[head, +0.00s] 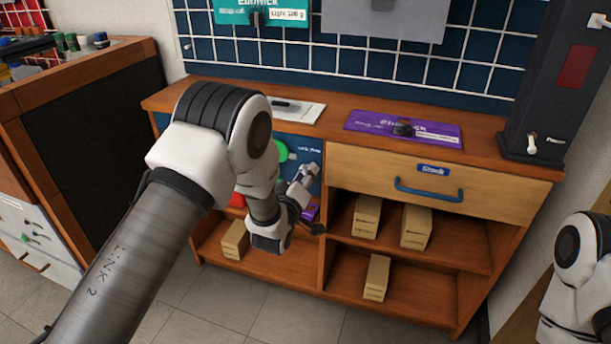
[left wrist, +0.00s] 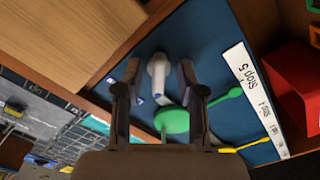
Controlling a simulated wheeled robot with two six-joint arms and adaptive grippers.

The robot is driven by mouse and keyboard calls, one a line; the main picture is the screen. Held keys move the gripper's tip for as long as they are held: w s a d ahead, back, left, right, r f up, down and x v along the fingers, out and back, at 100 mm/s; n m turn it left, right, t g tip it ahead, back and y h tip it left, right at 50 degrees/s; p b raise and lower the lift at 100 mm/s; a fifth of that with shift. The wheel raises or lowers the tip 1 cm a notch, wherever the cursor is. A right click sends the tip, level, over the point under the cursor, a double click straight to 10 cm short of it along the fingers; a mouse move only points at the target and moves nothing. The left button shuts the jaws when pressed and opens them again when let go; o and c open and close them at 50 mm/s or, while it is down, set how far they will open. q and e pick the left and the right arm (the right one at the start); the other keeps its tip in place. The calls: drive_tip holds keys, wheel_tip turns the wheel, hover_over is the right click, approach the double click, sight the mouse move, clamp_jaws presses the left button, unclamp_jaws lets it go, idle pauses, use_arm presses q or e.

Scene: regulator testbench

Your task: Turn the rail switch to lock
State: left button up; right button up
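In the left wrist view, a white lever-like handle (left wrist: 157,72), which looks like the rail switch, sits on a blue panel (left wrist: 205,40). My left gripper (left wrist: 158,82) is open, with one finger on each side of this handle. I cannot tell whether either finger touches it. Small pale marks on the panel beside the handle are too small to read. In the head view my left gripper (head: 302,186) is at the blue panel (head: 310,157) on the cabinet's left side, and my arm hides much of that panel. My right gripper is out of view.
A green round part (left wrist: 172,121) sits close below the handle, near the fingers. A white label strip (left wrist: 248,90) and a red box (left wrist: 300,85) are to the right. In the head view, a wooden drawer (head: 440,175) with a blue handle is right of the panel.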

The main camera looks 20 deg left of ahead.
use_arm(q)
drive_tip(key=s, duration=1.2)
drive_tip(key=shift+a, duration=0.2)
drive_tip(key=s+a+f+g+y, duration=0.15)
drive_tip(key=s+f+g, duration=0.35)
drive_tip(key=f, duration=0.5)
drive_tip(key=s+a+f+g, duration=0.2)
drive_tip(key=s+a+f, duration=0.1)
drive_tip(key=s+f, duration=0.5)
drive_tip(key=s+f+m+g+h, duration=0.1)
drive_tip(key=s+f+m+g, duration=0.35)
drive_tip(key=s, duration=0.55)
drive_tip(key=s+f+m+g, duration=0.3)
drive_tip(key=s+f+g, duration=0.3)
drive_tip(key=s, duration=0.5)
wheel_tip(320, 180, up, 32)
drive_tip(key=p, duration=3.1)
drive_tip(key=shift+d+f+m, duration=0.2)
drive_tip(key=shift+m, duration=0.25)
